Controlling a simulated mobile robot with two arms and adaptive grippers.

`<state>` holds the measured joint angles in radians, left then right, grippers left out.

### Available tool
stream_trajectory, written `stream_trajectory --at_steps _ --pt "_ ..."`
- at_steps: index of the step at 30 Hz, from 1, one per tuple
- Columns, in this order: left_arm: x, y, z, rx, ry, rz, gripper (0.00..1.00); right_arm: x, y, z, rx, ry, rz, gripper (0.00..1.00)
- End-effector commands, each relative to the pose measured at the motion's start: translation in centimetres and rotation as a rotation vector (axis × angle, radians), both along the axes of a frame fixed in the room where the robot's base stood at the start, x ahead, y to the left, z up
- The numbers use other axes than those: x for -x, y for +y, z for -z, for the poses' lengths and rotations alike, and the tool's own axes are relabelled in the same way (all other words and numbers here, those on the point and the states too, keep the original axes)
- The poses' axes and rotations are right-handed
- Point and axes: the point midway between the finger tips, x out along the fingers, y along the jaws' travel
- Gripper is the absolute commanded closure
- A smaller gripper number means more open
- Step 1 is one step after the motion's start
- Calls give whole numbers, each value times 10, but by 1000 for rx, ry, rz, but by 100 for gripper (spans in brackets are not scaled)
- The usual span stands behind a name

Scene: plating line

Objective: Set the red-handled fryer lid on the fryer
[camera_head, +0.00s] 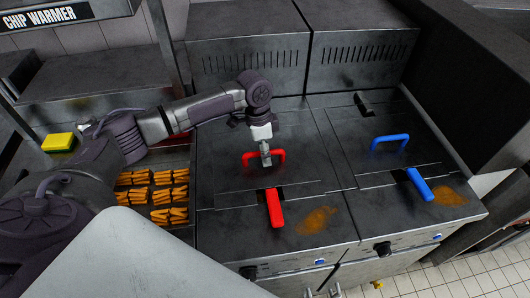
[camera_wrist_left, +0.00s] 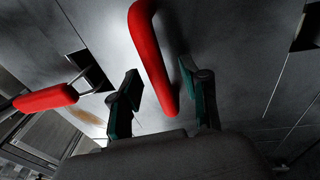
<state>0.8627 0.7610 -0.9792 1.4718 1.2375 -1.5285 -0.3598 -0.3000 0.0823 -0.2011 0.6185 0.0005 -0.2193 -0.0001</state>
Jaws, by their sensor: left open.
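The fryer lid (camera_head: 236,181) is a dark metal plate with a red bar handle (camera_head: 279,154). It lies flat over the left fryer (camera_head: 225,224) in the head view. My left gripper (camera_head: 265,160) is at the red handle, pointing down. In the left wrist view its two fingers (camera_wrist_left: 166,90) are apart, one on each side of the red handle (camera_wrist_left: 150,50). Whether a finger touches the handle I cannot tell. My right gripper is in neither view.
A second red handle (camera_head: 274,208) sticks out at the left fryer's front. The right fryer has a blue-handled lid (camera_head: 390,141) and another blue handle (camera_head: 420,185) in front. Fries (camera_head: 160,196) lie left of the fryers, and a yellow block (camera_head: 58,142) is farther left.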

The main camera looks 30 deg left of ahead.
Motion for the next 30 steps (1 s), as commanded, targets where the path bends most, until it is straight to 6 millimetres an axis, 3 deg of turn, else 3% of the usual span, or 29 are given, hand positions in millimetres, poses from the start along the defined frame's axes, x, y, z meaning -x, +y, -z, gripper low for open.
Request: stream_trajectory --at_steps 15,21,30 --pt "-5 16 -97 1 -5 -1 54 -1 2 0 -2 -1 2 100" --pt "-6 18 -113 1 -4 -1 54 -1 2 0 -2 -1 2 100" --pt "-6 18 -115 0 -3 0 54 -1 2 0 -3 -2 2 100"
